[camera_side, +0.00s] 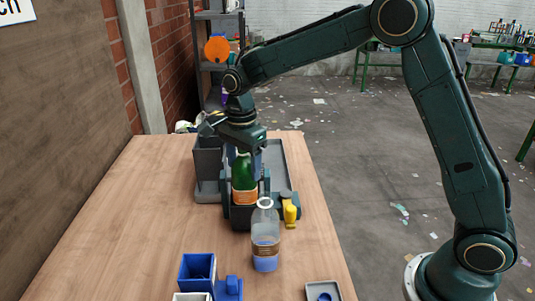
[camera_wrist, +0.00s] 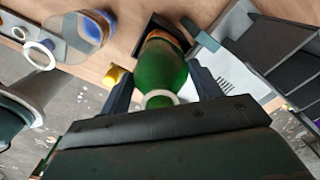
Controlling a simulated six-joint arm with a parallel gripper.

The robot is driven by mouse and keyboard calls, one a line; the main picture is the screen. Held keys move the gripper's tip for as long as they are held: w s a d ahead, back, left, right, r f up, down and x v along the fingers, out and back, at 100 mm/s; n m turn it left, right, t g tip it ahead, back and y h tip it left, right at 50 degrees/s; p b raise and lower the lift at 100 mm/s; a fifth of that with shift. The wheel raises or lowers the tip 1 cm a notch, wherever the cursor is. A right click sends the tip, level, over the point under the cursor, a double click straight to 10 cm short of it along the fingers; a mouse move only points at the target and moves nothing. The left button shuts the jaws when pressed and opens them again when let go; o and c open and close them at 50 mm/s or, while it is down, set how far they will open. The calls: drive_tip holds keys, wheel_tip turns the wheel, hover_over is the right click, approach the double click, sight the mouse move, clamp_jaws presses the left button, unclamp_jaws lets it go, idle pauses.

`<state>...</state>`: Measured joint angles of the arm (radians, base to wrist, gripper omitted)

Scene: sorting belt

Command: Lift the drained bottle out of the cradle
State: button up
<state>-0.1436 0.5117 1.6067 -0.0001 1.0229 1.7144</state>
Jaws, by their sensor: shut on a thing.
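A green bottle (camera_side: 244,175) with an orange label stands upright at a dark cradle (camera_side: 242,222) in the middle of the table. My gripper (camera_side: 245,157) comes down from above and is shut on the bottle's upper part. In the wrist view the green bottle (camera_wrist: 165,68) lies between the two fingers of my gripper (camera_wrist: 163,92), its pale neck ring close to the palm. Its base is hidden at the dark cradle (camera_wrist: 150,28), so I cannot tell how deep it sits.
A clear bottle (camera_side: 265,230) with blue liquid stands close in front of the cradle. A yellow part (camera_side: 290,213) is at its right. Grey trays (camera_side: 278,165) lie behind. A blue box (camera_side: 197,270) and small grey tray (camera_side: 322,290) are in front. The left tabletop is clear.

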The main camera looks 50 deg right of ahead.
drive_tip(key=shift+r, duration=0.9)
drive_tip(key=shift+r, duration=3)
drive_tip(key=shift+r, duration=1.35)
drive_tip(key=shift+c, duration=0.3)
